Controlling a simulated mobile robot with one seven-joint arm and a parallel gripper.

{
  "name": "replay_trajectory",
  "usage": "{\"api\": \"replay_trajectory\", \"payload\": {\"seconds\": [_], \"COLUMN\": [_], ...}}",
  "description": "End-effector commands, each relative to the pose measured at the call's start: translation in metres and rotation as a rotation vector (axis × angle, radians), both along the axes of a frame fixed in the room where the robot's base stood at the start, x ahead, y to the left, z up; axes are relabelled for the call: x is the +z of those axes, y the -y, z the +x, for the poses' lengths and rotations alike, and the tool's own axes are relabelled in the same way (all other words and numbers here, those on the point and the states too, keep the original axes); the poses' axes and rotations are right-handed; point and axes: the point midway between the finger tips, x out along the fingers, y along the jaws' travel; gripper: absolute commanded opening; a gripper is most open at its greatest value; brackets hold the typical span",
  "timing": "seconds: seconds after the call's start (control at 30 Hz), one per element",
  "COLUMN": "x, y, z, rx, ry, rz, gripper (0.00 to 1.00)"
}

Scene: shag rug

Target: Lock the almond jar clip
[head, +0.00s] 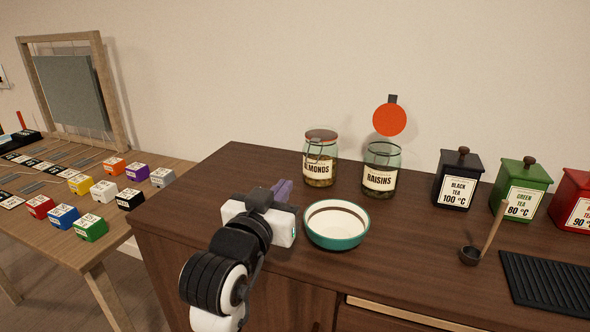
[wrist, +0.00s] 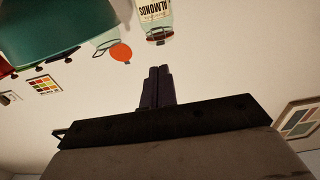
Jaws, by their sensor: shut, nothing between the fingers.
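The almond jar (head: 319,163) stands upright at the back of the dark wooden cabinet top, a glass jar with a reddish lid and an "ALMONDS" label. A thin wire clip (head: 313,150) shows near its lid; I cannot tell whether it is fastened. My gripper (head: 283,188) is in front and left of the jar, apart from it, with its purple fingers shut and empty. In the wrist view the picture is upside down; the almond jar (wrist: 157,18) shows at the top edge, beyond the shut fingers (wrist: 158,72), its lower part cut off.
A raisins jar (head: 381,170) stands right of the almond jar. A teal bowl (head: 336,236) sits close right of my gripper. Tea tins (head: 458,180), a scoop (head: 470,256) and a black ribbed mat (head: 545,283) are farther right.

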Motion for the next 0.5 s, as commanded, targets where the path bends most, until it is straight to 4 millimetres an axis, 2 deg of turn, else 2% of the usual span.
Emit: {"api": "replay_trajectory", "payload": {"seconds": [0.03, 0.2, 0.5], "x": [0.012, 0.025, 0.033], "y": [0.001, 0.003, 0.01], "z": [0.004, 0.02, 0.043], "rx": [-0.001, -0.001, 0.0], "ry": [-0.011, -0.053, -0.141], "rz": [-0.003, -0.002, 0.026], "gripper": [0.0, 0.0, 0.0]}}
